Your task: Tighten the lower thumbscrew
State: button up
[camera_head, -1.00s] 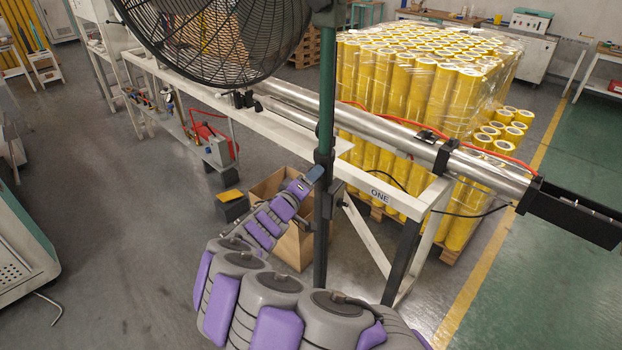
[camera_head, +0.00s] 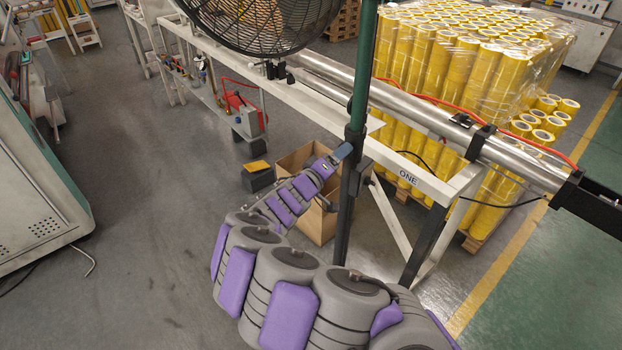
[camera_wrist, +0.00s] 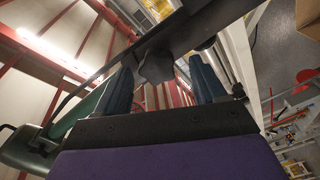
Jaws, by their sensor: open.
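The fan stand's pole (camera_head: 361,85) is green above and black below, with a dark collar (camera_head: 355,135) at the joint. My gripper (camera_head: 343,152) is at the pole just below this collar, its blue fingers partly hidden from the head view. In the wrist view my gripper (camera_wrist: 163,88) is open, with one blue finger on each side. A dark lobed knob, apparently the lower thumbscrew (camera_wrist: 156,67), shows between the fingertips, below the dark pole (camera_wrist: 180,35) that crosses the picture. I cannot tell whether either finger touches the knob.
The black fan (camera_head: 265,22) is above left. A white frame marked ONE (camera_head: 408,177) with metal rollers (camera_head: 430,115) stands right behind the pole. A cardboard box (camera_head: 318,222) is on the floor behind my arm. Wrapped yellow rolls (camera_head: 440,60) stand behind.

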jog(key=p+v, duration=0.3)
jog(key=v, duration=1.2)
jog(key=shift+s+a, duration=0.25)
jog(key=shift+a, duration=0.05)
jog(key=shift+f, duration=0.1)
jog(key=s+d+r+m+g+h, duration=0.2)
jog(key=s+d+r+g, duration=0.15)
jog(key=d, duration=0.35)
jog(key=s+d+r+m+g+h, duration=0.1)
jog(key=s+d+r+m+g, duration=0.2)
jog(key=d, duration=0.4)
jog(key=s+d+r+m+g+y, duration=0.2)
jog(key=s+d+r+m+g, duration=0.1)
jog(key=s+d+g, duration=0.45)
jog(key=s+a+f+n+g+y, duration=0.15)
jog(key=s+y, duration=0.25)
jog(key=s, duration=0.5)
jog(key=s+f+y, duration=0.2)
jog(key=s+y, duration=0.3)
jog(key=s, duration=0.4)
jog(key=s+a+n+y, duration=0.2)
jog(key=s+a+y, duration=0.2)
jog(key=s+a, duration=0.2)
jog(key=shift+s+a+f, duration=0.2)
jog(key=shift+a+f, duration=0.15)
jog(key=shift+a, duration=0.3)
